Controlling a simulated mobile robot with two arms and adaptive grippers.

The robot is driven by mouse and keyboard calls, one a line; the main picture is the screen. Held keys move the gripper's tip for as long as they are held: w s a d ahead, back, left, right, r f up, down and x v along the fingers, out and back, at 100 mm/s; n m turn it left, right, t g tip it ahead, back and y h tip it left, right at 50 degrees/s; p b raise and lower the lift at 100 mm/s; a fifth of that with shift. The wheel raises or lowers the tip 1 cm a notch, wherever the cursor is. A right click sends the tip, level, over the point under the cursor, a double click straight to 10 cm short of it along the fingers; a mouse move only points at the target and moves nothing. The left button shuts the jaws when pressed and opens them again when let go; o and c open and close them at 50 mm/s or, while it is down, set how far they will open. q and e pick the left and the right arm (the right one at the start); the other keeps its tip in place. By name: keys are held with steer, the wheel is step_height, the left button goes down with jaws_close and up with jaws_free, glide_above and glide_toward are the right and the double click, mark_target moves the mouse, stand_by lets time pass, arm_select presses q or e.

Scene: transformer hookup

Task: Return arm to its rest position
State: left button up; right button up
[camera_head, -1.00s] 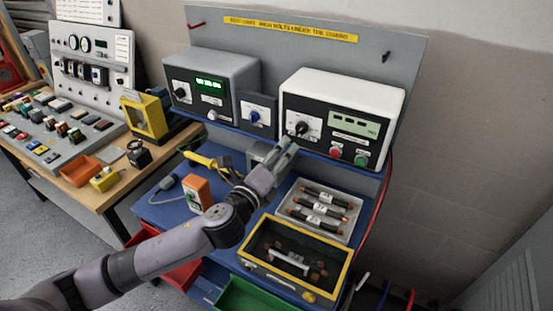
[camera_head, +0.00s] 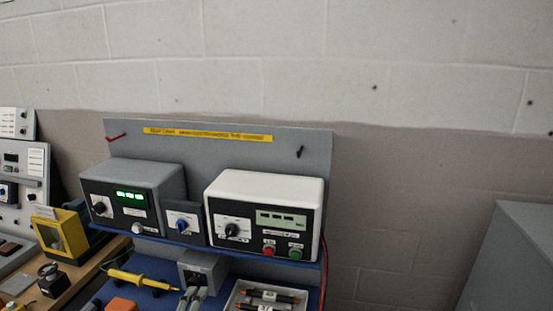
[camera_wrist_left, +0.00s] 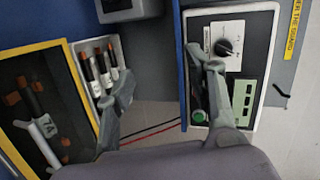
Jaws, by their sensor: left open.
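The fingertips of my left gripper (camera_head: 192,298) show at the bottom edge of the head view, in front of a small grey box (camera_head: 203,270). The rest of that arm is out of frame. In the left wrist view my left gripper (camera_wrist_left: 163,84) is open, its two fingers spread wide with nothing between them. One finger overlaps the tray of dark cylinders (camera_wrist_left: 84,66) and the other overlaps the white instrument (camera_wrist_left: 262,60) in the picture. My right gripper is not in view.
The white instrument (camera_head: 264,191) and a grey instrument (camera_head: 150,172) with a green display stand before a grey back panel (camera_head: 300,180). A yellow-handled tool (camera_head: 140,279) lies on the blue bench. A yellow-rimmed box (camera_wrist_left: 72,60) is near the left gripper. A grey cabinet (camera_head: 515,265) stands at right.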

arm_select(q)
steer(key=s+a+f+n+g, duration=0.1)
steer(key=s+f+n+g, duration=0.6)
steer(key=s, duration=0.6)
steer(key=s+a+f+n+g, duration=0.1)
steer(key=s+f+n+g, duration=0.3)
steer(key=s+f+n, duration=0.75)
step_height(320, 180, down, 26)
steer(key=s+r+m+g+b, duration=0.1)
steer(key=s+m+b, duration=0.15)
steer(key=b, duration=0.25)
steer(key=s+a+f+g+b, duration=0.1)
steer(key=s+f+b, duration=0.1)
steer(key=s+f, duration=0.7)
steer(key=s+a+f+m+b, duration=0.1)
steer(key=s+a+f+b, duration=0.1)
steer(key=s+f, duration=0.6)
step_height(320, 180, down, 7)
steer(key=shift+s+a+f+g+b, duration=0.1)
steer(key=shift+s+a+g+b, duration=0.05)
steer(key=shift+s+g+b, duration=0.35)
steer(key=shift+w, duration=0.2)
steer(key=shift+c, duration=0.5)
